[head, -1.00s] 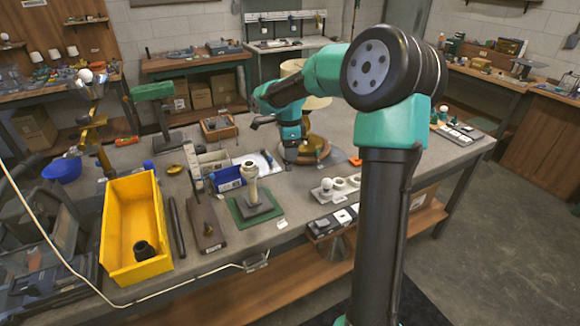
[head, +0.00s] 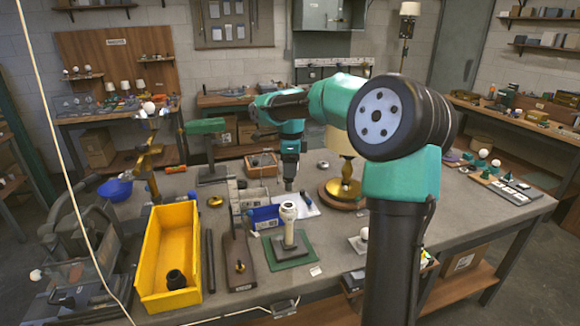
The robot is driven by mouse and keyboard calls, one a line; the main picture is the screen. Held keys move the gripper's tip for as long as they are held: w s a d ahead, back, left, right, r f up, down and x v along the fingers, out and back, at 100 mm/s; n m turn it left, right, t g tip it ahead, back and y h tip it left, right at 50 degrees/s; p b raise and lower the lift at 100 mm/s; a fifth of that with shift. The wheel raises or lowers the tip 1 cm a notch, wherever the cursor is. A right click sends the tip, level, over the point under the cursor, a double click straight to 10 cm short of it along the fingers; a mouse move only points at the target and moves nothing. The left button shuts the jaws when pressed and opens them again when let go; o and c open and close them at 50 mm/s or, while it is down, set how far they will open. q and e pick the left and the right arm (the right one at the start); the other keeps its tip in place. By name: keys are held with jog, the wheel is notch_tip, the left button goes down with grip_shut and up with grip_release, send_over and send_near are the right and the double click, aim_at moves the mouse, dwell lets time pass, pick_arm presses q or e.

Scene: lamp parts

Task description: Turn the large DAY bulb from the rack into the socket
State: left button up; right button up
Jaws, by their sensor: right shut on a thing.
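My right gripper (head: 291,186) points down over the bench, a little above and apparently behind the socket post. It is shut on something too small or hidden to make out. The cream socket post (head: 289,222) stands upright on a green mat (head: 292,252), its top facing up towards the gripper. The bulb rack (head: 355,245) is at the front right, mostly behind my right arm. One round white bulb (head: 364,233) shows there; I cannot read any DAY mark. My left gripper is not in view.
A yellow bin (head: 168,245) stands left of the socket. A dark board (head: 238,262) and blue bin (head: 264,217) lie between them. A brass lamp base (head: 343,188) with a cream shade stands behind right. Bare bench shows around the green mat.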

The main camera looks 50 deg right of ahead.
jog(key=shift+f, duration=2.45)
